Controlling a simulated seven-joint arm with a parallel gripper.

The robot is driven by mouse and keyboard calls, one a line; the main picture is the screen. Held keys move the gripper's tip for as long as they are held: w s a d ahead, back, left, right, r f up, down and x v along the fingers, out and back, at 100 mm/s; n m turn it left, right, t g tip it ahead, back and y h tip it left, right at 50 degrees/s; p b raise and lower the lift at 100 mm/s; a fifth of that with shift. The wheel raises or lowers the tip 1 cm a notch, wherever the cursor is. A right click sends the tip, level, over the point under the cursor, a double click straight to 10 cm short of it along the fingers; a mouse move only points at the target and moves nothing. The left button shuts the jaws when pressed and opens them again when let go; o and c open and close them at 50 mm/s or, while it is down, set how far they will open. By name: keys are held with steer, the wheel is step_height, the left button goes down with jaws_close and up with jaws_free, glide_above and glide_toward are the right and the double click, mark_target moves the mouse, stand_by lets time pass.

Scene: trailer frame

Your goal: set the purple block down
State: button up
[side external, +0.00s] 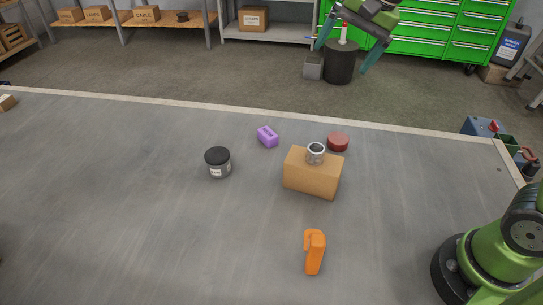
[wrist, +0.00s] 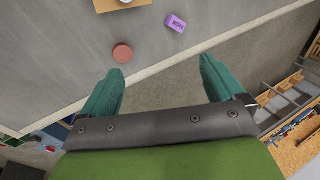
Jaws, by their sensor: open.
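The purple block (side external: 267,137) lies on the grey table (side external: 110,190), behind and to the right of a black-lidded jar. It also shows near the top of the wrist view (wrist: 176,23), with small dark lettering on its face. My gripper (side external: 343,48) is high up at the top of the side view, apart from the block. Its two teal fingers are spread wide with nothing between them, which the wrist view also shows (wrist: 163,82).
A cardboard box (side external: 312,173) with a metal ring (side external: 316,153) on top stands right of the block. A red round piece (side external: 338,142) is behind the box. The jar (side external: 218,163) stands left, an orange tool-like object (side external: 314,252) in front. The table's left part is mostly clear.

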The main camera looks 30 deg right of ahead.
steer(key=s+f+n+t, duration=0.1)
steer(key=s+f+n, duration=0.1)
steer(key=s, duration=0.6)
steer(key=s+f+n+t, duration=0.2)
steer(key=s+f+n, duration=0.1)
steer(key=s, duration=0.6)
steer(key=shift+s+d+f+n, duration=0.2)
steer(key=shift+d+f+n, duration=0.15)
steer(key=shift+n, duration=0.15)
